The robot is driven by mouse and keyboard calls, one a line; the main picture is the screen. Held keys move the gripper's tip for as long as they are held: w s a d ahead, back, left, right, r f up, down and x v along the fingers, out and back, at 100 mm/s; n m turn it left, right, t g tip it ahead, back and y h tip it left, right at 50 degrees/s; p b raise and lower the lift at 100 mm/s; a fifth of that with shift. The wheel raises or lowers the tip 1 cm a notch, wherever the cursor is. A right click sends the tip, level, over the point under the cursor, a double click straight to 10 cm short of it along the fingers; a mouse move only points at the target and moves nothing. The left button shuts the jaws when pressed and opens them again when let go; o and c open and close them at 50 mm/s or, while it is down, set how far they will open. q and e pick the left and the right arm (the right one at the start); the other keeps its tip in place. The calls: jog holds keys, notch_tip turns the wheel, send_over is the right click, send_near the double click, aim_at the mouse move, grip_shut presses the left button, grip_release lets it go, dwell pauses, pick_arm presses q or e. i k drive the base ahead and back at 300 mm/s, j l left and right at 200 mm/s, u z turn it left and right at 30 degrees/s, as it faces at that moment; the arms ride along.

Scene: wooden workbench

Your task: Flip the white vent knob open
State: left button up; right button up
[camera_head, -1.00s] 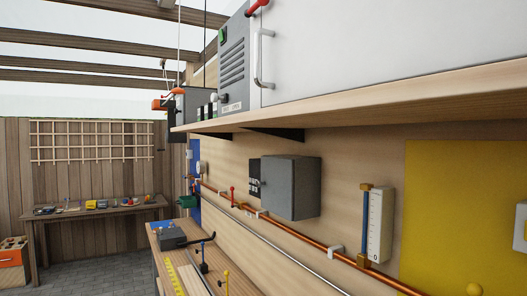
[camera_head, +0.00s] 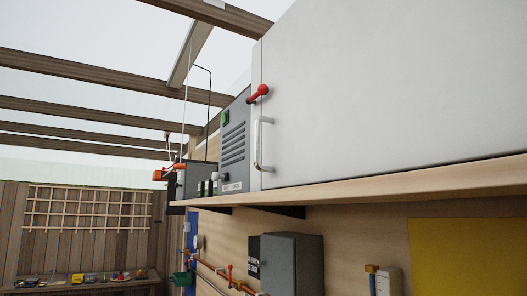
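A small white knob (camera_head: 221,177) shows at the lower left of the grey louvred box (camera_head: 234,150), which stands on the wooden shelf. It is small in the view, and I cannot tell its exact position or how it is mounted. A label plate (camera_head: 231,187) sits at the bottom of the box, and a green button (camera_head: 224,117) is near its top. Neither of my grippers is in view.
A large white cabinet (camera_head: 390,85) with a metal handle (camera_head: 258,145) and a red-knobbed lever (camera_head: 262,90) stands right of the louvred box. A dark unit (camera_head: 190,180) stands left. Below the shelf (camera_head: 350,190) hangs a grey box (camera_head: 297,262).

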aim_at(216, 176)
jog(key=i+j+z, duration=0.35)
jog(key=j, duration=0.25)
jog(key=i+j+z, duration=0.15)
jog(key=i+j, duration=0.1)
jog(key=j, duration=0.1)
